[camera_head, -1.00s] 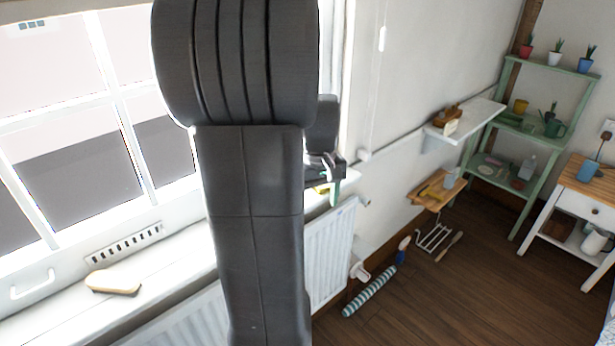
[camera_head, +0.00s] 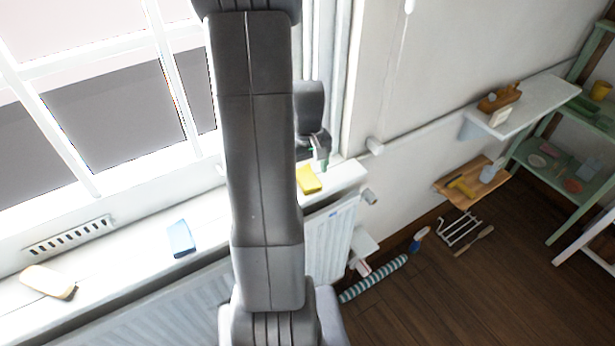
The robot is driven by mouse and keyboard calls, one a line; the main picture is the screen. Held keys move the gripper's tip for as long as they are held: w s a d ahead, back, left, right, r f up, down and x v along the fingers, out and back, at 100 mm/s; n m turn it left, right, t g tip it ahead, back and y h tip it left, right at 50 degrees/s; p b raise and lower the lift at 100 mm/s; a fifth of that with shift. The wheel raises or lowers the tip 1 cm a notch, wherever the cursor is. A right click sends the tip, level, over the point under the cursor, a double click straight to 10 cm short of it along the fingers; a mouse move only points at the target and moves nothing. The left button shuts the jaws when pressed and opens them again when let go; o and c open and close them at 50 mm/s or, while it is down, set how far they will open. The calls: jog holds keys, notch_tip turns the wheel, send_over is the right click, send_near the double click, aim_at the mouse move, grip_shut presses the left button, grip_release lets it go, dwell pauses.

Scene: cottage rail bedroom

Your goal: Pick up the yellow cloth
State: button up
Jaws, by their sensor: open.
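The yellow cloth (camera_head: 309,179) lies on the right end of the white windowsill (camera_head: 345,173), beside my arm in the picture. It looks like a small folded pad. My gripper (camera_head: 320,158) is just above and behind the cloth in the picture, its fingers partly hidden by my arm and the wrist. It is open and holds nothing that I can see. I cannot tell the exact height of the fingers over the cloth.
A blue cloth or sponge (camera_head: 181,238) and a cream brush-like block (camera_head: 48,281) lie on the sill to the left. A white radiator (camera_head: 331,240) is below the sill. The window frame stands close behind my gripper. A wall shelf (camera_head: 525,108) is at the right.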

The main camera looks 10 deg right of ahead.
aim_at(308, 174)
jog(key=shift+f, duration=0.9)
jog(key=c, duration=1.1)
jog(key=shift+o, duration=0.2)
notch_tip(308, 174, up, 10)
